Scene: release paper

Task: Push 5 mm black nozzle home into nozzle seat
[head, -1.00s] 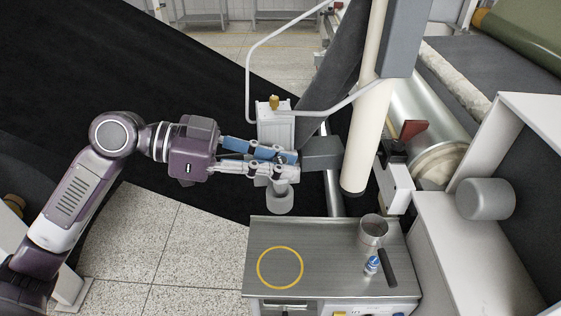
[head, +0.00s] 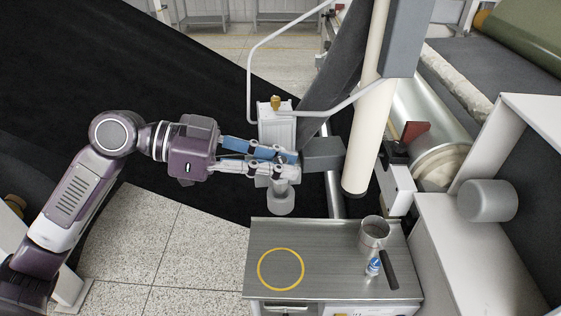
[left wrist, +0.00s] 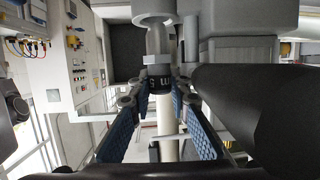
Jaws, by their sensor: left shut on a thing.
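My left gripper (head: 288,164) reaches in from the left, level, at the grey metal head below the white box. In the left wrist view its blue-padded fingers (left wrist: 160,101) are shut on the black nozzle (left wrist: 160,84), which bears white lettering. The nozzle lies in line with a grey metal stem (left wrist: 157,42), which seems to be the nozzle seat, and appears to meet it. I cannot tell whether any gap remains. In the head view the fingers hide the nozzle. My right gripper is not in view.
A grey cup-shaped part (head: 281,202) hangs just below the fingers. A cream column (head: 363,130) stands to the right.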

